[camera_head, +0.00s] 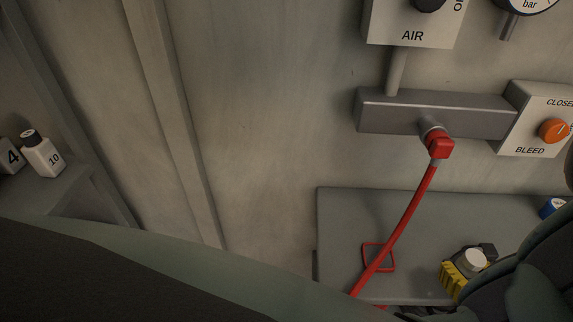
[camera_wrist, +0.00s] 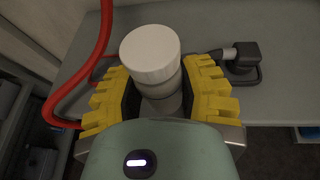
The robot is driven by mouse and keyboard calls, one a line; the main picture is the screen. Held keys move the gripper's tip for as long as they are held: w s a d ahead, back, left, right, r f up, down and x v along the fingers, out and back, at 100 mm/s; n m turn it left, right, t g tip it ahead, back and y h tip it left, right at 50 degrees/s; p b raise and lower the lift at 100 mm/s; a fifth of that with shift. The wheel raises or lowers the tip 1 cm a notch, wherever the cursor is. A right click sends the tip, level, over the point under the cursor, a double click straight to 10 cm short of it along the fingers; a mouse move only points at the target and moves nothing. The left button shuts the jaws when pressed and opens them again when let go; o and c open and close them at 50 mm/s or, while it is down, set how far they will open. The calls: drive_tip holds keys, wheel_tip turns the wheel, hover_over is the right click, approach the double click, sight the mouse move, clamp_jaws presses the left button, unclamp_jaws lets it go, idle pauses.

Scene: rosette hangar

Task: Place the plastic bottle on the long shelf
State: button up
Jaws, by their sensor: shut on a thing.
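The plastic bottle (camera_wrist: 150,58) has a broad white cap and a pale body. It stands between the yellow ridged fingers of my gripper (camera_wrist: 162,80), which is shut on it. In the head view the white cap (camera_head: 475,259) shows beside the yellow fingers of my gripper (camera_head: 462,273), at the lower right. Both are over a grey shelf (camera_head: 350,215) against the wall, which also shows in the wrist view (camera_wrist: 225,22). I cannot tell whether the bottle's base touches it; the base is hidden. Whether this is the long shelf is not marked.
A red hose (camera_head: 412,215) hangs from a wall manifold (camera_head: 385,118) across the shelf, left of my gripper. A red square outline (camera_head: 378,257) marks the shelf. A black fitting (camera_wrist: 243,60) lies right of the bottle.

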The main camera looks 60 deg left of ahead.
drive_tip(key=w+a, duration=0.3)
drive_tip(key=w, duration=0.1)
drive_tip(key=w+a+f, duration=0.1)
drive_tip(key=w+a, duration=0.3)
drive_tip(key=w+a+p, duration=0.1)
drive_tip(key=w+a, duration=0.2)
drive_tip(key=shift+w+a+f, duration=0.25)
drive_tip(key=shift+w+f, duration=0.05)
drive_tip(key=shift+w, duration=0.1)
drive_tip(key=shift+f+b, duration=0.5)
drive_tip(key=shift+f, duration=1.25)
drive_tip(key=shift+f, duration=0.15)
drive_tip(key=o, duration=0.8)
drive_tip(key=shift+d, duration=0.1)
